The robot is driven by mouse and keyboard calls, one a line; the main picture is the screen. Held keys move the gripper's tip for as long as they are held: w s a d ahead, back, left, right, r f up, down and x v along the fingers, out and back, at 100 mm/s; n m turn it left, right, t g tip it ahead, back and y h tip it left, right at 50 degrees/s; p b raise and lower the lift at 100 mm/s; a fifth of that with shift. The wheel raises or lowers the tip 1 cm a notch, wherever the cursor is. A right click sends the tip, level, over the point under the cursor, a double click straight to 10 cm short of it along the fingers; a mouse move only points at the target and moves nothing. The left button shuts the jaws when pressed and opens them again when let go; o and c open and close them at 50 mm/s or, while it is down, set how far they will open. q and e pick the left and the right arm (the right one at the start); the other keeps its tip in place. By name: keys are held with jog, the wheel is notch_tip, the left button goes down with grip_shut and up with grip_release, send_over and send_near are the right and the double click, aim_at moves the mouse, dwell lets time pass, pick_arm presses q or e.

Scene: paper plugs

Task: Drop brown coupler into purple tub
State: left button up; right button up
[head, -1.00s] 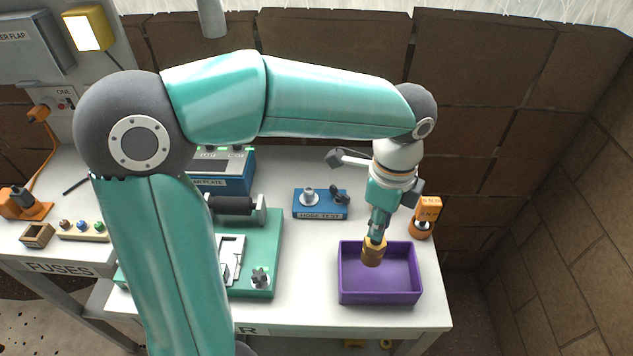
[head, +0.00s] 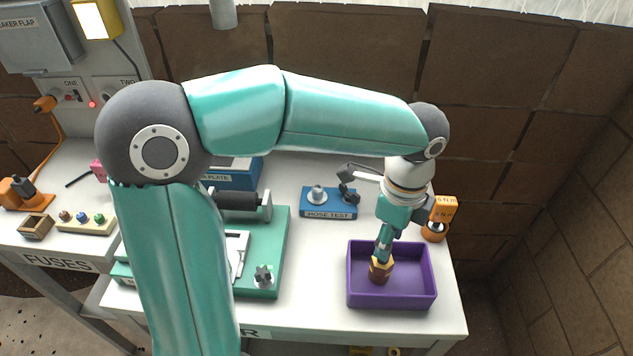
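The brown coupler (head: 381,270) is a small hex-shaped piece, seen in the head view inside the outline of the purple tub. My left gripper (head: 383,256) points down over the tub, its fingers shut on the top of the coupler. The purple tub (head: 392,301) is an open rectangular box at the right front of the bench. The coupler appears below the rim level, towards the tub's left rear. I cannot tell whether it touches the floor of the tub. My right gripper is not in view.
An orange device (head: 443,209) stands just behind the tub's right rear corner. A blue hose-test block (head: 329,209) lies behind the tub. A green fixture (head: 263,285) sits to the left. The bench between fixture and tub is clear.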

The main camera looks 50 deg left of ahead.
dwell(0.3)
pick_arm(q)
notch_tip(320, 180, up, 12)
dwell(0.5)
jog(key=shift+f, duration=0.1)
dwell(0.3)
